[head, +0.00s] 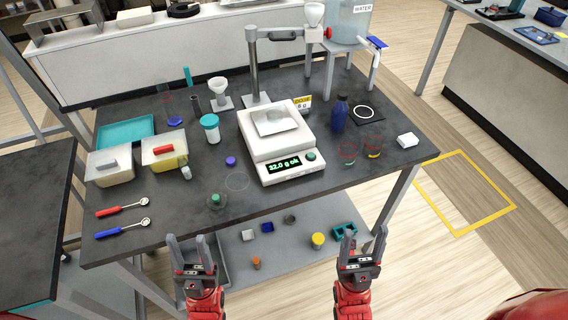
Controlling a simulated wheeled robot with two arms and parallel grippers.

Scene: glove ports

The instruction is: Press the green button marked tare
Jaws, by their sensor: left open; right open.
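A white scale (272,140) stands on the dark table, with a clear weighing dish (270,122) on its pan. Its lit display (284,166) shows a green reading in grams with "ok". A round green button (311,156) sits on the scale's front panel, right of the display; its marking is too small to read. My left gripper (190,241) is open and empty at the table's front edge, left of and nearer than the scale. My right gripper (364,238) is open and empty in front of the table, below and right of the button. Neither touches the scale.
The tabletop directly before the scale is clear.

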